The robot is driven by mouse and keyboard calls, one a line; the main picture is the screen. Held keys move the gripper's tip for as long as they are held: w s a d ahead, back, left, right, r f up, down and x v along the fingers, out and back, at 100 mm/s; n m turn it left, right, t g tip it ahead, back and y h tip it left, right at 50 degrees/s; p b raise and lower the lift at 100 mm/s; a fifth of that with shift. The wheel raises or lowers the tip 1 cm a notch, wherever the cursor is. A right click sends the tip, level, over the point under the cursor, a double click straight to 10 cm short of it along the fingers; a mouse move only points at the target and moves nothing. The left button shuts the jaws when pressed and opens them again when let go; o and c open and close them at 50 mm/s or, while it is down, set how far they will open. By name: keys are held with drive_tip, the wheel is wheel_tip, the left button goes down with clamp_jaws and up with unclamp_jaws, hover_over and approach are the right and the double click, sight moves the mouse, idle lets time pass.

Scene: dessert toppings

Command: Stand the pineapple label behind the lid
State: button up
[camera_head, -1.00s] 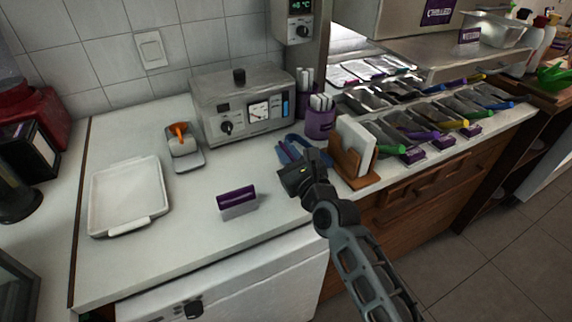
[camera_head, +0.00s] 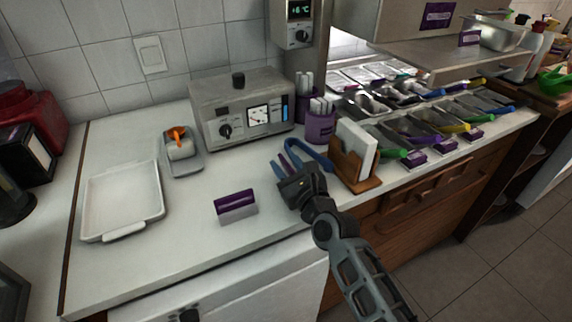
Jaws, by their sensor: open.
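A small purple-topped label (camera_head: 236,203), with a pale lower part, stands upright on the white counter left of my gripper. Its print is too small to read, so I cannot tell if it is the pineapple one. My gripper (camera_head: 301,160), with blue fingers, is open and over the counter, right of the label and apart from it. It points towards the back of the counter. I cannot make out a clear lid.
A white tray (camera_head: 122,236) lies at the left. A small scale-like device with an orange item (camera_head: 181,147) is behind it. Purple cups (camera_head: 320,127), a wooden card holder (camera_head: 352,168) and topping pans (camera_head: 412,130) stand on the right. The front middle counter is clear.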

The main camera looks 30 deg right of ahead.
drive_tip(key=shift+r, duration=0.2)
drive_tip(key=s, duration=1.2)
